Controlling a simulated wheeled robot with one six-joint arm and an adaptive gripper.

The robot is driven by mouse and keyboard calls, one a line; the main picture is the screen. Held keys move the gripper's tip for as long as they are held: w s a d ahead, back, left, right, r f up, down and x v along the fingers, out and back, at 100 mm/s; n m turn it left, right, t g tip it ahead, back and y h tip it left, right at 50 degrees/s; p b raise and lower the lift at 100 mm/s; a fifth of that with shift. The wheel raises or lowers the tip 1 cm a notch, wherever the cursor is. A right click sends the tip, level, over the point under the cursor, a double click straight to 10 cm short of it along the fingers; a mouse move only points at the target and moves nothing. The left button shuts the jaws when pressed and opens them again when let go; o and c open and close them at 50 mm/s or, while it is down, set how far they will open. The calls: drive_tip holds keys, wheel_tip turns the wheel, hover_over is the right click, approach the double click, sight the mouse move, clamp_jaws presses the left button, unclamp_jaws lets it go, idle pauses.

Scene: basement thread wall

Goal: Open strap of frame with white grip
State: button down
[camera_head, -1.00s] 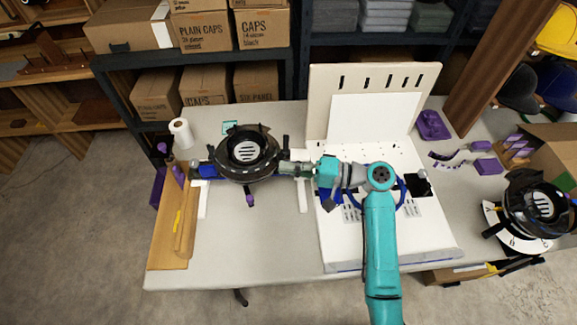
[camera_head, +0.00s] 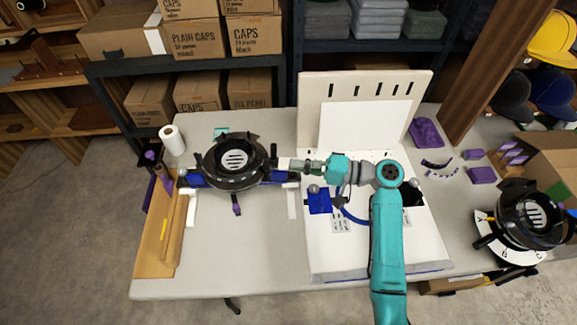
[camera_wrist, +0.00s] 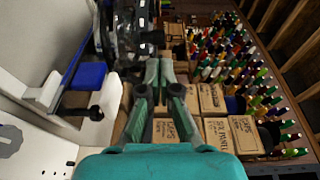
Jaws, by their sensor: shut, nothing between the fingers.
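A black round cap frame (camera_head: 236,160) sits on a stand with blue blocks at the left of the table; part of it shows at the top of the wrist view (camera_wrist: 132,40). A purple piece (camera_head: 236,208) hangs at its front. A second black frame (camera_head: 533,215) stands on a white lettered disc at the right. I cannot tell which frame has the white grip, nor whether a strap is open. My gripper (camera_head: 284,164) is at the right side of the left frame, pointing left. Its fingers (camera_wrist: 160,66) are together and empty; contact with the frame is unclear.
A white board (camera_head: 365,125) stands upright behind a white plate under my arm. A blue block (camera_head: 319,201) lies on that plate. A paper roll (camera_head: 172,140) and brown board (camera_head: 158,230) are at left. Purple parts (camera_head: 426,132) lie at right. The front middle table is clear.

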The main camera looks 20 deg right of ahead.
drive_tip(key=v, duration=0.4)
drive_tip(key=w+v, duration=0.1)
drive_tip(key=shift+d, duration=0.7)
drive_tip(key=c, duration=1.5)
unclamp_jaws()
drive_tip(key=shift+s+d, duration=0.1)
drive_tip(key=shift+c, duration=0.2)
drive_tip(key=o, duration=0.4)
drive_tip(key=shift+a+f+n, duration=0.1)
drive_tip(key=shift+a+n, duration=0.3)
drive_tip(key=shift+o, duration=0.5)
drive_tip(key=a+n+h, duration=0.2)
drive_tip(key=s+a+n+t+h, duration=0.1)
drive_tip(key=a+n+h, duration=0.1)
drive_tip(key=a, duration=0.1)
drive_tip(key=shift+s+a+n, duration=0.15)
drive_tip(key=shift+a+n, duration=0.15)
drive_tip(key=shift+n, duration=0.1)
drive_tip(key=n+t+h, duration=0.2)
drive_tip(key=n+h, duration=0.2)
drive_tip(key=n, duration=0.2)
approach(269, 165)
drive_tip(key=x, duration=1)
drive_tip(key=shift+w+a+f, duration=0.15)
drive_tip(key=shift+w+a, duration=0.1)
drive_tip(key=shift+w, duration=0.05)
clamp_jaws()
